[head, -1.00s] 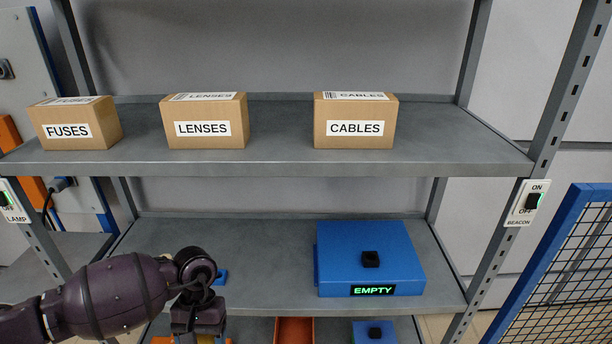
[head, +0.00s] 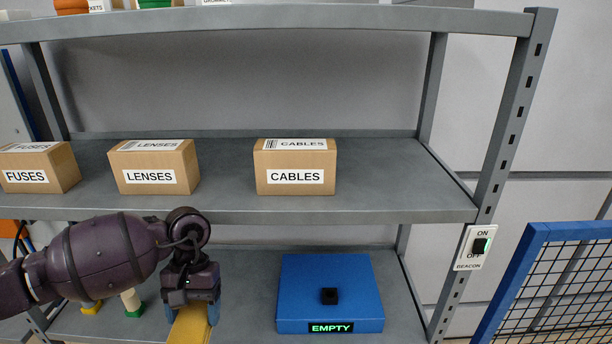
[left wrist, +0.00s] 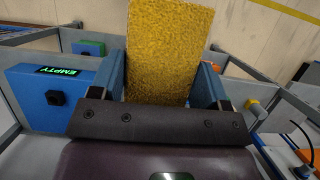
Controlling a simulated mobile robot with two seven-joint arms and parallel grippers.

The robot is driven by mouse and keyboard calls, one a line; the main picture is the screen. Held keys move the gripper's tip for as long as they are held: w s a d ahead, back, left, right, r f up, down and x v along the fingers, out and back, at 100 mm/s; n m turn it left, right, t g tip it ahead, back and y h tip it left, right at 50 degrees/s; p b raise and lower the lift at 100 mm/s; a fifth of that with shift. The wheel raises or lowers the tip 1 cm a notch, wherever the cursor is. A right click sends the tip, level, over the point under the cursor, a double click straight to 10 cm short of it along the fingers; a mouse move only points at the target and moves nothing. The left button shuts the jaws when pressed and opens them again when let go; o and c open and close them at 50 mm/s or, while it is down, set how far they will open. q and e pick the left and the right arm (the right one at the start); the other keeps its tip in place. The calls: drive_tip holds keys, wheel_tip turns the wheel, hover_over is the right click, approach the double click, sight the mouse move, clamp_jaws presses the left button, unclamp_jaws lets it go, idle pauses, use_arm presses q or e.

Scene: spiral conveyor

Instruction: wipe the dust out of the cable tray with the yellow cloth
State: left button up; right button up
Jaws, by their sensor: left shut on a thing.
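My left gripper (head: 191,311) is shut on a yellow cloth (head: 190,327), a thick, rough-textured pad, in front of the lower shelf. In the left wrist view the cloth (left wrist: 168,50) stands out between the two blue fingers of the gripper (left wrist: 163,88). In the head view the cloth's lower end is cut off by the picture edge. I cannot make out a cable tray or dust in either view now. My right gripper is not in view.
A blue box marked EMPTY (head: 333,290) with a black knob stands on the lower shelf, right of the gripper. Boxes marked FUSES, LENSES (head: 155,167) and CABLES (head: 296,167) stand on the shelf above. A beacon switch (head: 480,246) is on the right post, near a blue mesh fence (head: 560,290).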

sight(195, 311)
use_arm(q)
drive_tip(key=r, duration=0.2)
drive_tip(key=r+p, duration=0.1)
drive_tip(key=r, duration=0.2)
drive_tip(key=shift+w+a+r, duration=0.1)
drive_tip(key=shift+w+r, duration=0.15)
drive_tip(key=shift+r, duration=0.05)
drive_tip(key=shift+f, duration=0.15)
